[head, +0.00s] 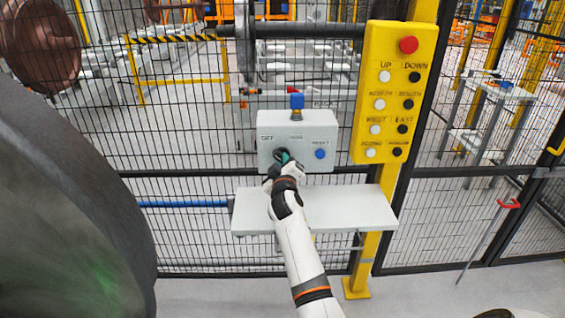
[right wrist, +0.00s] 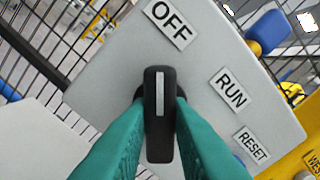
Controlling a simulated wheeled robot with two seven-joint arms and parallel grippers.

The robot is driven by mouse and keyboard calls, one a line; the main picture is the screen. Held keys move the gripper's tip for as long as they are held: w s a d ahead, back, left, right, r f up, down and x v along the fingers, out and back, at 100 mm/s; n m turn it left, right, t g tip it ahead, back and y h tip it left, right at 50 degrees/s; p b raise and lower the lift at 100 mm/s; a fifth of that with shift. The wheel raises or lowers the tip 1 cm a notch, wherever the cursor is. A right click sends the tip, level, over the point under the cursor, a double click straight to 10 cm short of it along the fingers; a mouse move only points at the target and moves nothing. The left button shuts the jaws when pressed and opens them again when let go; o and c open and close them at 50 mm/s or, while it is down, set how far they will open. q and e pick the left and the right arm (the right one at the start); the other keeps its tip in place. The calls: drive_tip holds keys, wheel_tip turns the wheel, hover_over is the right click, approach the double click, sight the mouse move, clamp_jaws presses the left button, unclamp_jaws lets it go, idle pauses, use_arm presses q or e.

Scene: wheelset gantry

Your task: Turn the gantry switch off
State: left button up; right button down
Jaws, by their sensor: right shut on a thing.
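The gantry switch is a black knob (right wrist: 161,112) with a white line on the grey control box (head: 318,130). In the right wrist view, the line points towards the OFF label (right wrist: 168,22), away from the RUN label (right wrist: 231,93). My right gripper (head: 284,158) is at the box front, its green fingers shut on the knob, one on each side; they also show in the right wrist view (right wrist: 160,135). In the head view the gripper largely hides the knob. My left gripper is not in view.
A blue RESET button (head: 320,154) sits right of the knob, and a blue-topped part (head: 297,101) stands on the box. A grey shelf (head: 345,207) lies below. A yellow button panel (head: 392,95) is to the right. Black mesh fence (head: 190,215) runs behind.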

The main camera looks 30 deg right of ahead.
drive_tip(key=shift+r, duration=0.25)
drive_tip(key=c, duration=1.5)
unclamp_jaws()
drive_tip(key=shift+o, duration=0.9)
drive_tip(key=shift+w+d+f, duration=0.1)
drive_tip(key=shift+f, duration=0.1)
drive_tip(key=v, duration=1.2)
drive_tip(key=shift+b, duration=0.35)
